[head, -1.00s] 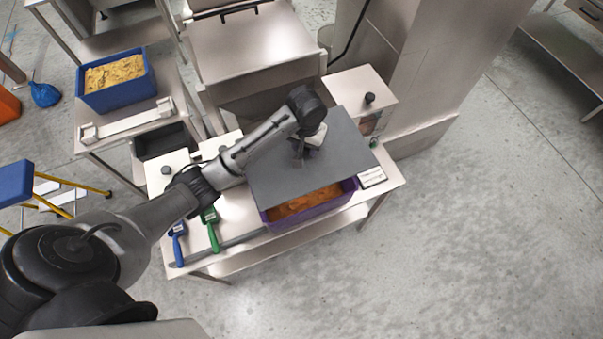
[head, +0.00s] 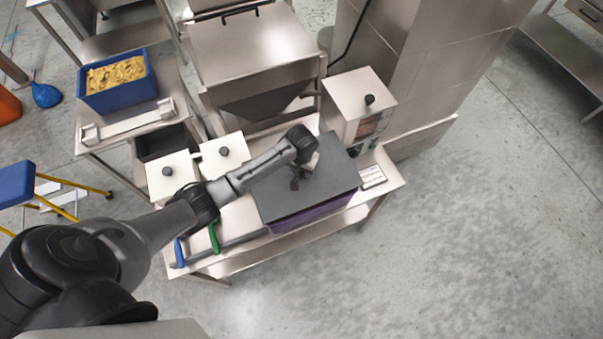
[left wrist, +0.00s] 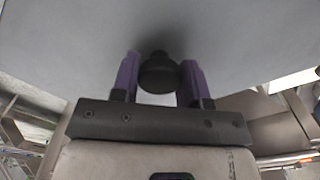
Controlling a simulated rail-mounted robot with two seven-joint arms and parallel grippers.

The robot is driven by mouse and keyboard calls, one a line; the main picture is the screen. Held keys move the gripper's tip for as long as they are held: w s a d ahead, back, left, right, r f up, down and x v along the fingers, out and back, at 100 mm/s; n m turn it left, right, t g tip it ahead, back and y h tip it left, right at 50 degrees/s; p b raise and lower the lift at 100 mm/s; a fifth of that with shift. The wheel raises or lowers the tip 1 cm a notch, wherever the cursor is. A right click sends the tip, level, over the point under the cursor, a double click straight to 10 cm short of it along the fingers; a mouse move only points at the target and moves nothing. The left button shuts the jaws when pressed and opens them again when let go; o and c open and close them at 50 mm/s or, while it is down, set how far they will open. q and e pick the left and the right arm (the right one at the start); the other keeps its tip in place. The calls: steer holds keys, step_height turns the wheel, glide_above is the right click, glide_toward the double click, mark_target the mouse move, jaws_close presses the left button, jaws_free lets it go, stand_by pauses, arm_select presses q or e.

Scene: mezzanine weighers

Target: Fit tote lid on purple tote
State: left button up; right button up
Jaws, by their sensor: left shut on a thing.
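The grey tote lid (head: 335,178) lies over the top of the purple tote (head: 315,212) on the steel table. The lid looks about level and lined up with the tote's front edge; only the tote's front wall shows below it. Whether the far edges are fully seated is hidden. My left gripper (head: 298,180) is above the lid, shut on its black knob (left wrist: 158,76). In the left wrist view the purple fingers stand on both sides of the knob, against the lid's pale underlit surface (left wrist: 235,40). My right gripper is not in view.
A boxy unit with a black knob (head: 357,98) stands behind the tote, and a small white slatted piece (head: 372,177) lies right of it. Blue (head: 178,252) and green (head: 214,238) handled tools lie left. A blue tote (head: 120,95) with yellow contents stands on another table.

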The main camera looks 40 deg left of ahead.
mark_target(302, 174)
arm_select(q)
steer(key=shift+f, duration=1.9)
steer(key=shift+f, duration=0.15)
steer(key=o, duration=1.1)
step_height(302, 174, up, 12)
steer(key=shift+r, duration=0.1)
steer(key=s+d+f, duration=0.1)
steer(key=s, duration=0.1)
steer(key=s+d+f+m, duration=0.1)
steer(key=s+d, duration=0.1)
steer(key=s, duration=0.1)
steer(key=s+d+f+m, duration=0.1)
steer(key=s, duration=0.1)
steer(key=shift+s+d+f+t, duration=0.15)
steer(key=shift+d+f+t, duration=0.1)
steer(key=shift+d+t, duration=0.15)
steer(key=s+d+r+m+t, duration=0.1)
steer(key=s, duration=0.6)
steer(key=s+d+r+m+t, duration=0.1)
steer(key=s+d+r, duration=0.1)
steer(key=s, duration=0.5)
steer(key=s+d+r+m, duration=0.1)
steer(key=s+m, duration=0.1)
steer(key=s, duration=0.5)
steer(key=shift+d+r+t, duration=0.3)
steer(key=shift+r+t, duration=0.05)
steer(key=shift+t, duration=0.05)
